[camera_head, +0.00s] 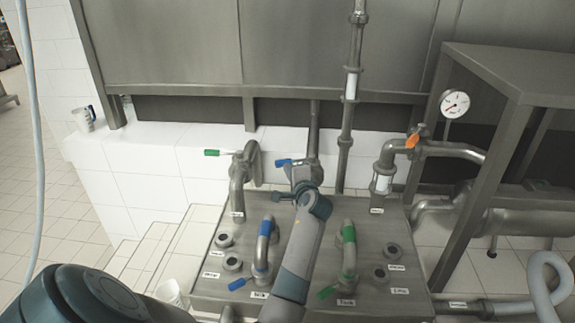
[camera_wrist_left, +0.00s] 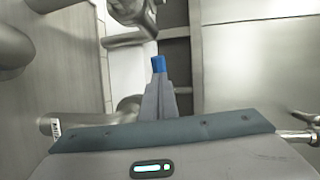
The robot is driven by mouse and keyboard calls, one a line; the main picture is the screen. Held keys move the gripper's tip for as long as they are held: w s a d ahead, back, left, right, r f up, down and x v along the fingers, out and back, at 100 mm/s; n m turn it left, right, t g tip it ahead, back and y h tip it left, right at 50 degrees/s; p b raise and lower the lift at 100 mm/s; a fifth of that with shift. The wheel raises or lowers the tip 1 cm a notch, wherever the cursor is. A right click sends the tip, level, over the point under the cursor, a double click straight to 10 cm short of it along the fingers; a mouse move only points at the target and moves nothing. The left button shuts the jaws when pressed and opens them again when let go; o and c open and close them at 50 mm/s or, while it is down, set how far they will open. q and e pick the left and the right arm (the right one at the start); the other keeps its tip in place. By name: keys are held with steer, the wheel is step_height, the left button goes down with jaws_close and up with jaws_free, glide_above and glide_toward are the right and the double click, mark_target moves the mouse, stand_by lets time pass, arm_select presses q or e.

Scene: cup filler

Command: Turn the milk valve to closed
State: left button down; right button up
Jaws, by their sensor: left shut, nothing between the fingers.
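A blue valve handle (camera_head: 284,162) is at the back of the steel filler table (camera_head: 300,232), beside a vertical pipe. Its blue end also shows in the left wrist view (camera_wrist_left: 158,64), just beyond my fingertips; I cannot tell whether they touch. My left gripper (camera_head: 293,172) is shut and empty, and its fingers also show in the wrist view (camera_wrist_left: 158,86). A green valve handle (camera_head: 212,153) points left at the back, and an orange handle (camera_head: 412,141) is at the right. The labels are too small to read, so I cannot tell which valve is milk.
A white cup (camera_head: 168,292) stands at lower left. A jug (camera_head: 84,118) is on the tiled ledge. A gauge (camera_head: 454,104) and steel frame (camera_head: 480,180) are at right.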

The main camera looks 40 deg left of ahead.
mark_target(280, 162)
arm_select(q)
steer(key=shift+x, duration=0.9)
steer(key=shift+a, duration=0.1)
steer(key=a, duration=0.2)
steer(key=w+a, duration=0.1)
steer(key=a, duration=0.1)
steer(key=shift+w+r, duration=0.1)
steer(key=shift+w, duration=0.1)
steer(key=shift+s+r, duration=0.1)
steer(key=shift+r, duration=0.05)
